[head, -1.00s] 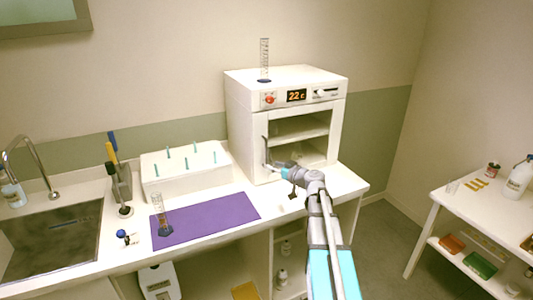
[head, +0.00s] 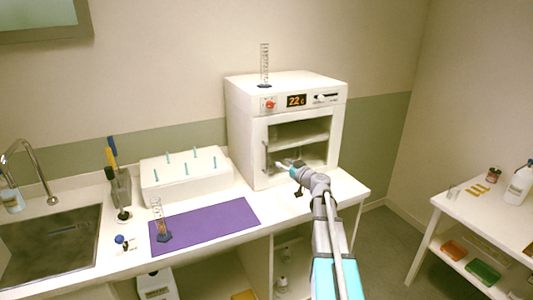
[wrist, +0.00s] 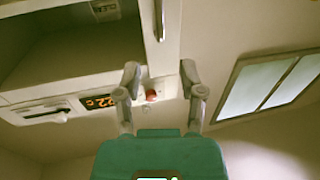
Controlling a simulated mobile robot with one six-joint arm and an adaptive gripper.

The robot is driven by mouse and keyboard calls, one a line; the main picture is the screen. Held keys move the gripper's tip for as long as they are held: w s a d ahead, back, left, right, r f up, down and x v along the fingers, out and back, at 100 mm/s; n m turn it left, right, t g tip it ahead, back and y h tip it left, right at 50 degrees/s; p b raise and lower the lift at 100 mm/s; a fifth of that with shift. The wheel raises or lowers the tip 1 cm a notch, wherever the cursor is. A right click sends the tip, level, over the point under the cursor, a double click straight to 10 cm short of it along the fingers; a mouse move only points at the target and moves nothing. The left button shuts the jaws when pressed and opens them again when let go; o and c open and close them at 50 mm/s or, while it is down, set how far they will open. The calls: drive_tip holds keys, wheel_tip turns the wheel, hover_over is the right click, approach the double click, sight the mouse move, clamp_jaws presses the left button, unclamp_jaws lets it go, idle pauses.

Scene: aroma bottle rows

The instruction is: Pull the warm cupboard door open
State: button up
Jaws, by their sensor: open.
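The warm cupboard (head: 240,125) is a white box on the counter, with a red knob and an orange "22 c" display above its window. Its door (head: 258,135) looks shut. The upright bar handle (head: 266,157) is on the door's left side. My gripper (head: 282,167) is in front of the door's lower left, close to the handle. In the upside-down wrist view, my gripper (wrist: 160,66) has its two fingers apart with nothing between them. The handle (wrist: 160,18) shows just beyond the fingertips, roughly in line with the gap. I see no contact.
A measuring cylinder (head: 265,65) stands on top of the cupboard. To its left are a white rack (head: 185,183) with teal pegs, a purple mat (head: 215,225) and another cylinder (head: 160,220). A sink (head: 50,245) is at far left, a side table (head: 475,215) at right.

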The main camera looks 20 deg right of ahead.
drive_tip(key=x, duration=1.2)
drive_tip(key=shift+f, duration=0.1)
drive_tip(key=shift+c, duration=0.3)
clamp_jaws()
